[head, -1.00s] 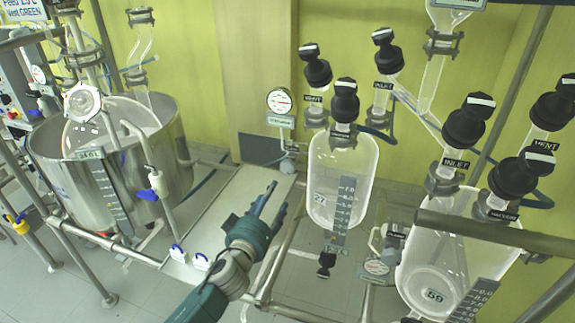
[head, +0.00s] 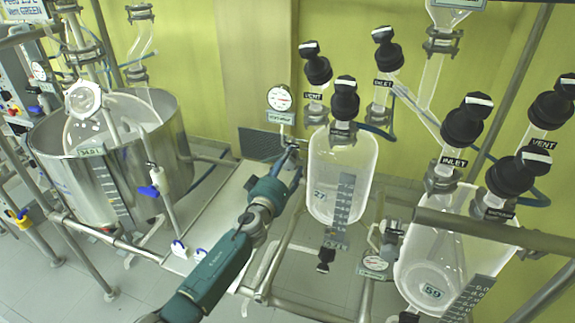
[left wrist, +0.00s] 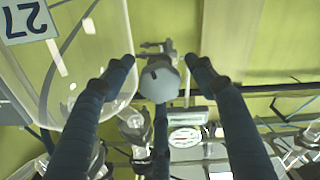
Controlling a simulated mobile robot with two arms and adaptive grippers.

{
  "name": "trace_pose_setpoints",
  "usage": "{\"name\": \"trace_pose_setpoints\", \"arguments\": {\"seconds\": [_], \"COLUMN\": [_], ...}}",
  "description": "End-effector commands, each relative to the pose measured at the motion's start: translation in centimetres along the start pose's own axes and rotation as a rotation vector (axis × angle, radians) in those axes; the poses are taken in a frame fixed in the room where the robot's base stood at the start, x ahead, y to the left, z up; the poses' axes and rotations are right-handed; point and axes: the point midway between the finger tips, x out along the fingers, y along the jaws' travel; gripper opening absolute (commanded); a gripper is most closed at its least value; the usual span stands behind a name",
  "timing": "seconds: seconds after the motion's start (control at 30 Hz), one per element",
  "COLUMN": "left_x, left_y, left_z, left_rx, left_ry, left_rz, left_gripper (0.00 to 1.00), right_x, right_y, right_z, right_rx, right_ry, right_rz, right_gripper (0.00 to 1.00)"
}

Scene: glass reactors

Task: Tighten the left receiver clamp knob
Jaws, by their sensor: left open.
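The left receiver is the clear glass vessel (head: 338,175) marked 27, standing upright in the middle of the head view. Its glass wall and label show upside down in the left wrist view (left wrist: 85,65). A pale grey round knob (left wrist: 160,82) with a metal clamp (left wrist: 155,48) shows in the left wrist view, beside the glass. My left gripper (head: 291,165) is left of the receiver in the head view. Its fingers (left wrist: 160,75) are open, with the knob between the fingertips and gaps at both sides. In the head view the fingers hide the knob. My right gripper is out of view.
A pressure gauge (head: 279,98) hangs above my left gripper, and its dial also shows in the left wrist view (left wrist: 186,137). A second receiver (head: 445,260), marked 59, stands at right. A steel vessel (head: 105,170) stands at left. A metal rail (head: 490,232) crosses at right.

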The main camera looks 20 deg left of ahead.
Motion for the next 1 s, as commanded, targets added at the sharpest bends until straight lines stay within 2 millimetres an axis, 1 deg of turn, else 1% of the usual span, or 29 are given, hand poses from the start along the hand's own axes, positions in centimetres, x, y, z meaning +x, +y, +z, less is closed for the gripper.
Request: {"name": "trace_pose_setpoints", "arguments": {"seconds": [0.17,0.2,0.27,0.3,0.37,0.4,0.43,0.73,0.87,1.0], "left_x": [0.0,0.0,-0.01,-0.01,-0.02,-0.02,-0.02,-0.04,-0.04,-0.04], "left_y": [0.01,0.01,0.01,0.01,0.0,-0.01,-0.01,-0.04,-0.05,-0.03], "left_z": [-0.02,-0.02,-0.02,-0.02,-0.02,-0.01,-0.01,0.02,0.05,0.07], "left_rx": [0.0,0.0,0.0,0.0,0.0,0.001,0.001,0.03,0.084,0.177], "left_ry": [0.0,0.0,0.0,0.0,0.0,0.0,0.0,0.0,0.001,0.001], "left_rz": [0.0,0.0,0.0,0.0,0.0,0.0,0.0,-0.001,0.0,0.0], "left_gripper": [0.56,0.52,0.4,0.32,0.2,0.12,0.1,0.1,0.1,0.1], "right_x": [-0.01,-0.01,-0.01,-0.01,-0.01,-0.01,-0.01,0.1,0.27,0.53], "right_y": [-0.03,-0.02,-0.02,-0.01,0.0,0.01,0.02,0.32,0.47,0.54], "right_z": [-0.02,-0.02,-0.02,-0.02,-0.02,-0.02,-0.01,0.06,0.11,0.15], "right_rx": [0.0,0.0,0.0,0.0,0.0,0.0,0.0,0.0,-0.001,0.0], "right_ry": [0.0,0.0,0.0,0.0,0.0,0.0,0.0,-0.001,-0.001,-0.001], "right_rz": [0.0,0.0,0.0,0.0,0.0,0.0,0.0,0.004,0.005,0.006], "right_gripper": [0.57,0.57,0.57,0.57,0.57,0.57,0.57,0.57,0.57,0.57]}}
